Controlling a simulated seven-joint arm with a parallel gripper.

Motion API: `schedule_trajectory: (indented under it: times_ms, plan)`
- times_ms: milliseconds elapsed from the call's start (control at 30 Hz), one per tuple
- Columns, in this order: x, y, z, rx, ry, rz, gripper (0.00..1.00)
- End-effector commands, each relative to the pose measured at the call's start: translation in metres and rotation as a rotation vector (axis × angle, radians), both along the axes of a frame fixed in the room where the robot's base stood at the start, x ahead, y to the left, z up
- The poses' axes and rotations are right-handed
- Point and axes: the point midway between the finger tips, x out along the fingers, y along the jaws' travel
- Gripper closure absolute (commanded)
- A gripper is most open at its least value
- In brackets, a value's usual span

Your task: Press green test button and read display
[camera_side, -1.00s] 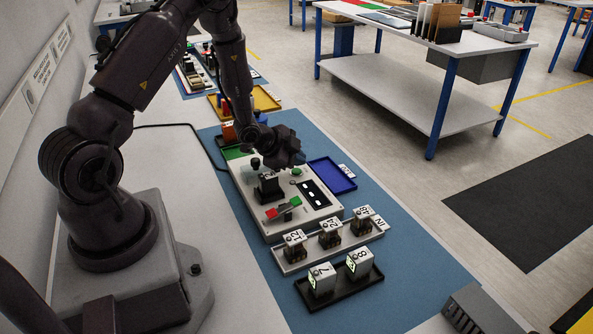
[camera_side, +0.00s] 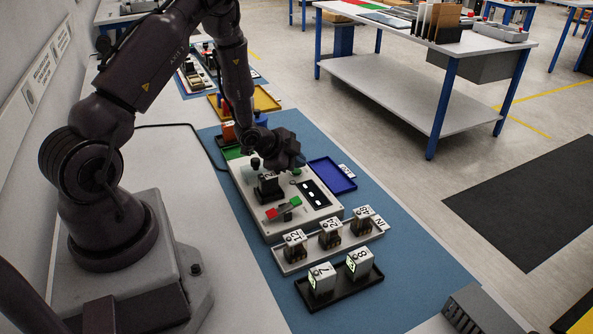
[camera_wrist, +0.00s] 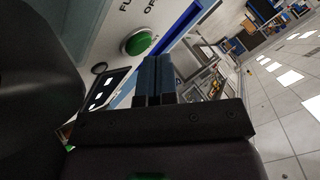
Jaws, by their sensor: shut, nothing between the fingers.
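The grey test unit (camera_side: 262,222) sits on the blue mat with its top panel facing up. Its green button (camera_wrist: 138,41) shows clearly in the wrist view, apart from the fingers; in the side view it is partly hidden by my gripper. My gripper (camera_side: 299,161) is shut and empty, low above the far right part of the panel. Its closed fingers (camera_wrist: 153,78) point toward the panel edge beside the button. The dark display (camera_side: 314,193) shows a few white lit marks, too small to read; it also shows in the wrist view (camera_wrist: 104,93). A dark block (camera_side: 268,187) stands on the panel.
A red and green switch (camera_side: 283,209) is on the panel's near part. A grey tray (camera_side: 291,265) holds numbered blocks, and a black tray (camera_side: 340,291) holds two more. A blue tray (camera_side: 332,178) lies empty at right. A green tray (camera_side: 233,153) is behind the unit.

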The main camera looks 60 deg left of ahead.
Motion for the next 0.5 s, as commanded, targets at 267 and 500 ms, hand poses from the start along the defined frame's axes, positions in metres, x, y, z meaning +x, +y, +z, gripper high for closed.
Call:
schedule_trajectory:
  times_ms: [267, 500]
  plan:
    - [-0.0015, -0.0021, -0.0024, -0.004, 0.007, -0.003, 1.0]
    - [-0.0019, -0.0027, -0.0057, -0.005, 0.009, -0.003, 1.0]
